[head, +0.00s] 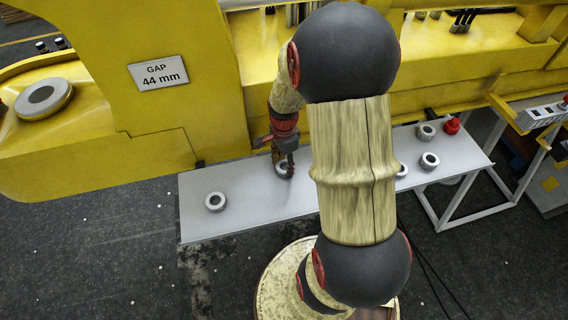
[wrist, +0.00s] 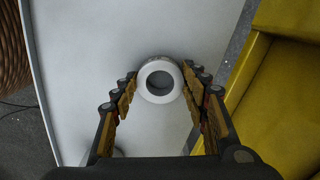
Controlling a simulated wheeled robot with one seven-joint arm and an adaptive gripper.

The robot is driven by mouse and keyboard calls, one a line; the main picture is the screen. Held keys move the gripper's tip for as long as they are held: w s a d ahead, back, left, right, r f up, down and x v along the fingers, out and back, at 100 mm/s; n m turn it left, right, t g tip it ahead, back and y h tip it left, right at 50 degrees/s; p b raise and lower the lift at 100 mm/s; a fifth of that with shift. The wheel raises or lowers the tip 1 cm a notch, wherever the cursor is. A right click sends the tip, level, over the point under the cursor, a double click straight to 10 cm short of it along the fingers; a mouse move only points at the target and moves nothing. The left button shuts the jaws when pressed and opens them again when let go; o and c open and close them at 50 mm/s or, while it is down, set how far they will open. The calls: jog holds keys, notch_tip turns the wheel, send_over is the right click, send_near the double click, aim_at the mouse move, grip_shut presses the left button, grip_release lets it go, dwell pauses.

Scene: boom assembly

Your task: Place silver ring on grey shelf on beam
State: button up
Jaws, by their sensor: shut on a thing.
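My gripper (head: 283,158) is over the grey shelf (head: 250,207), to the left of my arm in the head view. It is shut on a silver ring (head: 279,170), which is partly hidden by the fingers there. In the wrist view the ring (wrist: 143,82) lies flat between the two fingertips (wrist: 160,74), its hole facing the camera. The pale shelf surface (wrist: 90,60) is below it. I cannot tell whether the ring touches the shelf. The yellow beam (head: 210,60) runs behind the shelf and also shows at the right of the wrist view (wrist: 275,90).
Another silver ring (head: 215,209) lies alone on the left of the shelf. More rings (head: 429,167) and a red-topped item (head: 451,126) are at the right. My arm hides the middle of the shelf. A "GAP 44 mm" sign (head: 158,73) is on the beam.

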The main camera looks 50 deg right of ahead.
jog(key=o, duration=1.4)
jog(key=shift+o, duration=0.2)
notch_tip(320, 180, up, 12)
jog(key=p, duration=0.1)
jog(key=a+r+n+t, duration=0.2)
jog(key=a+r+n, duration=0.6)
jog(key=a+r, duration=0.15)
jog(key=s+a+r+n+t, duration=0.1)
jog(key=s+a+r+n, duration=0.2)
jog(key=a+n, duration=0.3)
jog(key=s+a+r+n+t, duration=0.2)
jog(key=s+a+r+n, duration=0.2)
jog(key=a+n, duration=0.3)
jog(key=shift+s+a+t, duration=0.15)
jog(key=shift+s+t, duration=0.15)
